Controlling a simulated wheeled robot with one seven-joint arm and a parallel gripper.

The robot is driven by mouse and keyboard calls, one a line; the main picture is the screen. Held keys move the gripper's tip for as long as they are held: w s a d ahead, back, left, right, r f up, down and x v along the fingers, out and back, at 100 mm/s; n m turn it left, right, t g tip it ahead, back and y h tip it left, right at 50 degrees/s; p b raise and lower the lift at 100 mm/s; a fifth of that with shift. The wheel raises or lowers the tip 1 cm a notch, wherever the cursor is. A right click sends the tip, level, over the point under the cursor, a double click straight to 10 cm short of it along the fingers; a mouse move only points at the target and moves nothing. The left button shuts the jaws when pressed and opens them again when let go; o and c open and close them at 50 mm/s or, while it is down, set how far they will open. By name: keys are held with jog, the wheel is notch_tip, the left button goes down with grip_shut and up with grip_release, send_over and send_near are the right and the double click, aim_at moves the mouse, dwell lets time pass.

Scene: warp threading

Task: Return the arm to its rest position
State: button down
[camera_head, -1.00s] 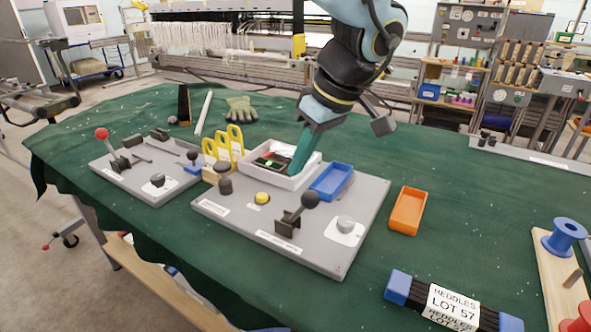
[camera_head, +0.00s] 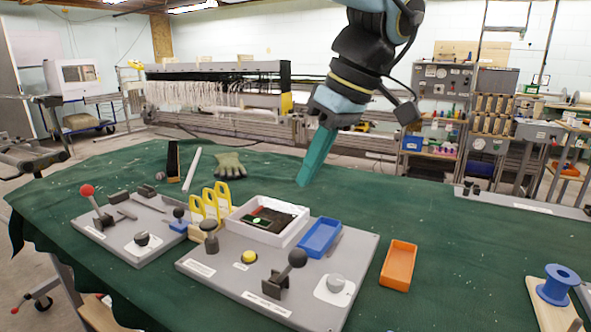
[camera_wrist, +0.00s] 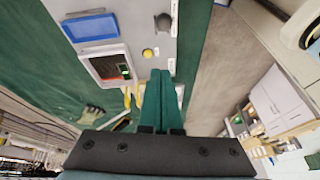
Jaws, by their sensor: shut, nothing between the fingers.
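My gripper (camera_head: 303,183) has long teal fingers that are closed together with nothing between them. In the head view it hangs in the air behind and above the white tray (camera_head: 240,228), its fingers pointing down and to the left. In the wrist view the teal fingers (camera_wrist: 163,75) lie side by side, pointing away from the camera. My arm rises from the gripper to the top edge of the head view. The white tray holds a dark and reddish item with a small green patch (camera_head: 262,221).
A grey panel (camera_head: 225,262) carries the tray, a blue tray (camera_head: 334,224), a black-knobbed lever (camera_head: 296,259) and knobs. A red-knobbed lever (camera_head: 87,190) stands left. Yellow loops (camera_head: 210,203), a glove (camera_head: 230,165) and an orange tray (camera_head: 397,272) are nearby. Green cloth at the right is mostly clear.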

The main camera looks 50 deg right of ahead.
jog(key=w+a+f+m+g+p, duration=0.15)
jog(key=w+a+f, duration=0.25)
jog(key=w+a, duration=0.6)
jog(key=w+a+f+g+p, duration=0.15)
jog(key=w+a+f, duration=0.25)
jog(key=w+a, duration=0.6)
jog(key=w+a+f+h, duration=0.1)
jog(key=w+a+f, duration=0.1)
jog(key=a, duration=0.9)
jog(key=w+a+f+h+p, duration=0.1)
jog(key=a+f, duration=0.2)
jog(key=a, duration=0.8)
jog(key=shift+w+f+m, duration=0.35)
jog(key=shift+w, duration=0.05)
